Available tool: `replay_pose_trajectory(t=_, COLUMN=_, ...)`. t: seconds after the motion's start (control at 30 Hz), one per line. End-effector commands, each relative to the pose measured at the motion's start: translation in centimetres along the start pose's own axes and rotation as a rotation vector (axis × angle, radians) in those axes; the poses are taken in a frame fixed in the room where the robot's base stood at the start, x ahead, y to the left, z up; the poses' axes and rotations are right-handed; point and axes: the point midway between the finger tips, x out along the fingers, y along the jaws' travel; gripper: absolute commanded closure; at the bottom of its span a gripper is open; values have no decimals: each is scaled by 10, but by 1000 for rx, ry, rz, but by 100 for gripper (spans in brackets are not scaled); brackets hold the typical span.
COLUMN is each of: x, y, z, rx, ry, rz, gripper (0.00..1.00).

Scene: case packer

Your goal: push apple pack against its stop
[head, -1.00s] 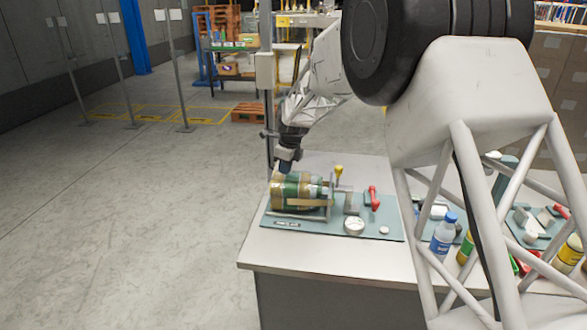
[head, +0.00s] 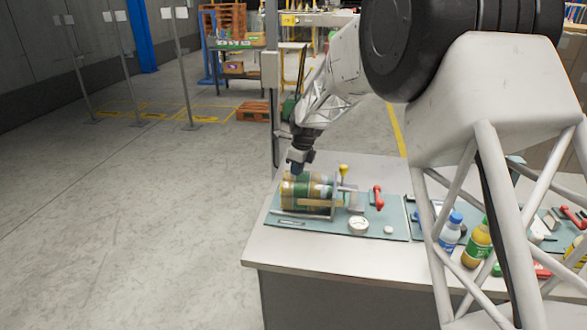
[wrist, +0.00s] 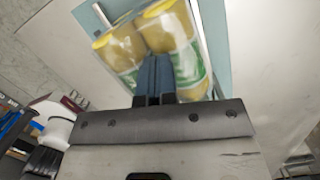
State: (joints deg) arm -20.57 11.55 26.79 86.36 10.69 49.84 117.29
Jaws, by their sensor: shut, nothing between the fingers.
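The apple pack (head: 300,194), clear-wrapped bottles with green labels and amber contents, lies on its side on the blue-grey base plate (head: 280,222) in the head view. In the wrist view the pack (wrist: 188,50) shows two yellow-ended bottles behind my fingers. My gripper (head: 297,172) is shut, pointing down at the pack's left upper part; its fingers (wrist: 153,80) overlap the pack in the wrist view. I cannot tell for sure if they touch it.
Right of the pack are a red handle (head: 378,197), a round white dial (head: 358,225) and a small white button (head: 388,230). A blue-capped bottle (head: 450,236) and an amber bottle (head: 477,245) stand further right. The bench's front strip (head: 320,255) is clear.

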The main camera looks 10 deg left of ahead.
Motion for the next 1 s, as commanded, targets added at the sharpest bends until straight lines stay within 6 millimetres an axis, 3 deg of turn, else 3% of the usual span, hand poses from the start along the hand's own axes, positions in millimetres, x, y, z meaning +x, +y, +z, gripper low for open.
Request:
replay_pose_trajectory(t=0.03, x=18, y=4, z=-9, rx=5, ry=16, rz=21, gripper=100)
replay_pose_trajectory(t=0.17, x=18, y=4, z=-9, rx=5, ry=16, rz=21, gripper=100)
replay_pose_trajectory(t=1.0, x=-16, y=1, z=-2, rx=3, ry=7, rz=9, gripper=100)
